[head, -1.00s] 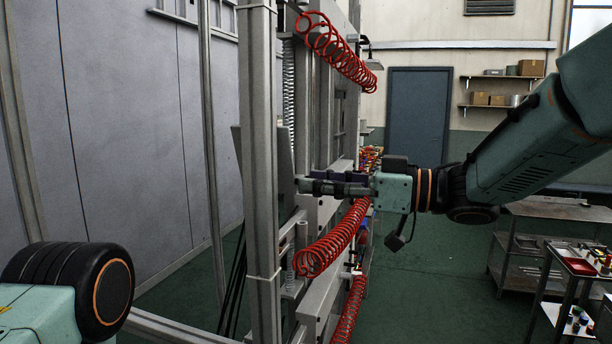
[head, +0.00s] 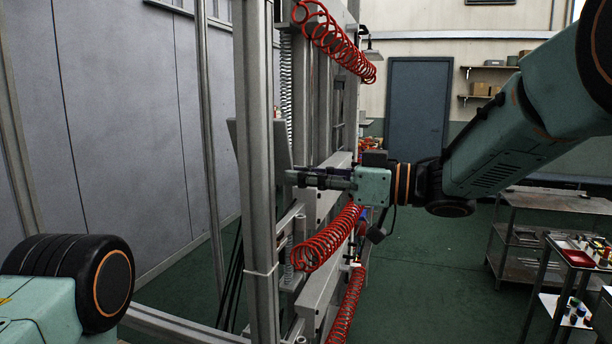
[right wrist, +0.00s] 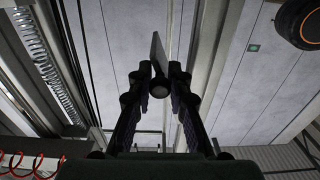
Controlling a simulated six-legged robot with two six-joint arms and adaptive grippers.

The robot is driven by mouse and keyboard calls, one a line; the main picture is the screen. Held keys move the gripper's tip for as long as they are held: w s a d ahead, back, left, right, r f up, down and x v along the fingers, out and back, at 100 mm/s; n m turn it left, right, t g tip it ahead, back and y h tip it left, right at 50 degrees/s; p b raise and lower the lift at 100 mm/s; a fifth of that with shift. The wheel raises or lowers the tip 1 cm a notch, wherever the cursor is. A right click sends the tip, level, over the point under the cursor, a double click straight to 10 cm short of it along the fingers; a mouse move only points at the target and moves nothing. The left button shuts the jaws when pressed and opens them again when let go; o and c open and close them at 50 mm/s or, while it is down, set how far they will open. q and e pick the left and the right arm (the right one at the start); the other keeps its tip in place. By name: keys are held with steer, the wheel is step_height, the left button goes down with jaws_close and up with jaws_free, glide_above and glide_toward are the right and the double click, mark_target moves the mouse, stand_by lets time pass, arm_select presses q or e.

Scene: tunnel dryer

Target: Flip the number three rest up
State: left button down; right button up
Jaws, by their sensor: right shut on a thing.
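A flat grey plate (head: 279,146), which looks like a rest, stands steeply tilted on the metal frame behind the front post. No number can be read on it. My right gripper (head: 292,178) reaches in from the right to the plate's lower edge. In the right wrist view its fingers (right wrist: 160,86) are closed on a dark round-ended part of the rest (right wrist: 158,58), which shows edge-on between the tips. The front post hides part of the plate in the head view. My left gripper is out of view; only part of my left arm shows at lower left.
The upright metal post (head: 258,190) stands close left of my right gripper. Red coiled hoses hang above (head: 336,42) and below (head: 328,240) it. A shelf trolley (head: 553,235) stands at right. The green floor (head: 430,270) between is clear.

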steer(key=shift+s+a+r, duration=0.1)
steer(key=shift+s+r, duration=0.1)
steer(key=shift+s, duration=0.05)
jaws_close()
steer(key=shift+w, duration=0.1)
steer(key=shift+w+r, duration=0.15)
steer(key=shift+r, duration=0.05)
steer(key=w+d+r+n+b, duration=0.2)
steer(key=w+r+n, duration=0.3)
steer(key=n, duration=0.9)
steer(key=shift+w+r+n, duration=0.3)
steer(key=shift+w+r, duration=0.1)
steer(key=shift+r, duration=1.05)
